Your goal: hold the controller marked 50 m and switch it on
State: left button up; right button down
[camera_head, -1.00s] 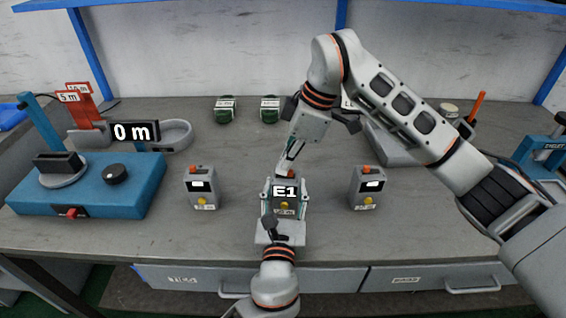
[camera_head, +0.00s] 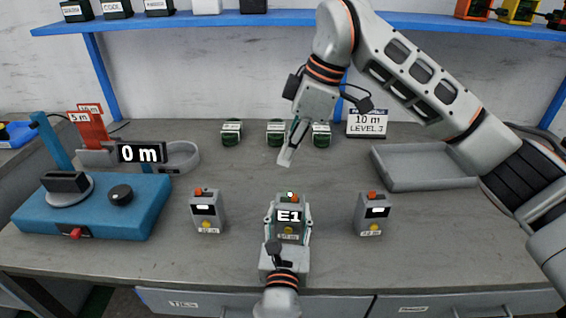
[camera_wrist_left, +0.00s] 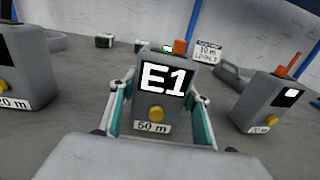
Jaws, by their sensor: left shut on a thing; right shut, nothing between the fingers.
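The grey controller marked 50 m (camera_head: 299,203) stands upright on the bench with E1 on its dark display and a yellow knob below. It also shows in the left wrist view (camera_wrist_left: 141,110), with an orange button and a small green spot on its top. My left gripper (camera_head: 289,218) is shut on the controller, one finger along each side; its fingers also flank it in the left wrist view (camera_wrist_left: 158,112). My right gripper (camera_head: 286,160) is shut and empty, raised behind and above the controller, apart from it.
Similar controllers stand at the left (camera_head: 209,214) and right (camera_head: 372,216); the left one reads 20 m in the wrist view. A blue device showing 0 m (camera_head: 140,210) is at the left.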

dwell(0.3)
pick_arm(q)
jog(key=o, duration=1.2)
jog(key=shift+c, duration=0.2)
jog(key=shift+s, duration=0.1)
